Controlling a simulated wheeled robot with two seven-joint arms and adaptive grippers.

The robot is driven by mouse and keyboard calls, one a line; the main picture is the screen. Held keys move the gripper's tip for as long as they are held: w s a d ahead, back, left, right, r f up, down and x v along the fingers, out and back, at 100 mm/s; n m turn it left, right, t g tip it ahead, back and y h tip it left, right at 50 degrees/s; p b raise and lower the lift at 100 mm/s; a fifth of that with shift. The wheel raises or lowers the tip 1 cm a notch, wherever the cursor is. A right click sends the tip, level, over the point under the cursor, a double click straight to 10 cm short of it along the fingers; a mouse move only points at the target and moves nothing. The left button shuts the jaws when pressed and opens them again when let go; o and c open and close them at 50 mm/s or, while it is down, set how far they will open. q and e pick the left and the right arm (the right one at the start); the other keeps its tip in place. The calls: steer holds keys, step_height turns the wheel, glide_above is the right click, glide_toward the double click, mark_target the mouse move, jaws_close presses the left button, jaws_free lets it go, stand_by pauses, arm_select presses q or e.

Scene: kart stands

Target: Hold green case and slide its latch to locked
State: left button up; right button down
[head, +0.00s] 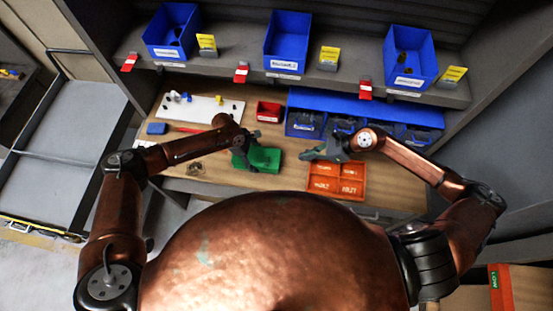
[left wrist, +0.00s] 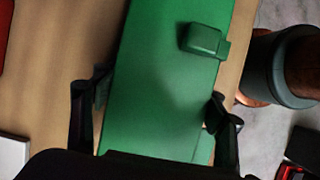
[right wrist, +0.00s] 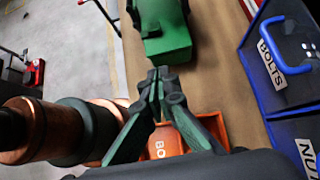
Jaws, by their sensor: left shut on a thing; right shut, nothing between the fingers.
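The green case (head: 262,160) lies on the wooden bench in the middle of the head view. It fills the middle of the left wrist view (left wrist: 160,95), where a raised green latch block (left wrist: 204,41) sits near its right edge. My left gripper (left wrist: 157,105) is shut across the case, one finger on each side. My right gripper (right wrist: 157,75) is shut and empty, its tips close to the near end of the case (right wrist: 168,43) in the right wrist view. I cannot tell whether the tips touch it. The latch is not clear in the right wrist view.
An orange divided tray (head: 337,193) lies to the right, below my right gripper. Blue bins (head: 305,123) line the back right of the bench, with a small red bin (head: 269,111) beside them. A white board (head: 200,108) with small parts lies at the back left.

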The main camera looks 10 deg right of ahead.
mark_target(269, 162)
steer(key=x, duration=0.9)
steer(key=shift+a+f, duration=0.3)
steer(key=shift+w+a, duration=0.25)
steer(key=shift+a, duration=0.35)
steer(key=shift+w+a, duration=0.2)
steer(key=shift+a, duration=0.4)
arm_select(q)
steer(key=shift+f, duration=0.1)
arm_select(e)
steer(key=shift+w+a+f, duration=0.1)
steer(key=shift+w+a, duration=0.15)
steer(key=shift+a, duration=0.45)
